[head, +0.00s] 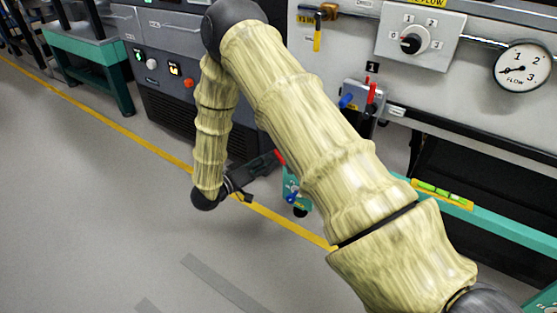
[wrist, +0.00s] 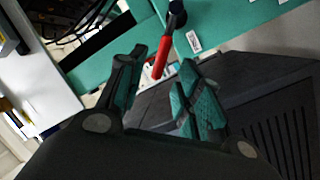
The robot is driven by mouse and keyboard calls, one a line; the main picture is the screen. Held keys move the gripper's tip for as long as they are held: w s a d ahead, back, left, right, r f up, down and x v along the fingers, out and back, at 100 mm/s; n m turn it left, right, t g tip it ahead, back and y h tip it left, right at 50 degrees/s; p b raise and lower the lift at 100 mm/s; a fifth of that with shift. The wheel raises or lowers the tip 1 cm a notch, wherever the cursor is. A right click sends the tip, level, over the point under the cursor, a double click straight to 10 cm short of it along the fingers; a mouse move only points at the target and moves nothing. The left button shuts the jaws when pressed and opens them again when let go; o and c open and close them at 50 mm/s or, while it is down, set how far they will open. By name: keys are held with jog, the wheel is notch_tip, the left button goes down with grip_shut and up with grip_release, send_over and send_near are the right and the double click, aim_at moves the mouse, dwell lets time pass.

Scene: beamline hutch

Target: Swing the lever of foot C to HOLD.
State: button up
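A red lever (wrist: 161,58) shows in the wrist view, hanging from a dark pivot on a teal frame (wrist: 225,22). My gripper (wrist: 164,66) is open, with one teal-padded finger on each side of the lever's red end. I cannot tell whether either finger touches it. In the head view, the red lever tip (head: 280,157) shows beside my gripper (head: 268,163), low behind my arm. A teal foot (head: 297,180) with a blue knob (head: 291,196) is just right of it, partly hidden by my arm. Its letter and the lever's markings are not readable.
A panel with a rotary selector (head: 414,40) and a flow gauge (head: 522,66) stands at upper right. A small valve block with blue and red handles (head: 360,98) is below it. A spirit level (head: 442,194) sits on the teal beam. The floor at left is clear.

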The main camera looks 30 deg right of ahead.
jog(key=shift+w+d+b, duration=0.15)
jog(key=shift+d+b, duration=0.35)
jog(key=shift+d, duration=0.9)
jog(key=shift+w+d+b, duration=0.15)
jog(key=shift+d+b, duration=0.35)
jog(key=shift+d, duration=0.85)
grip_shut()
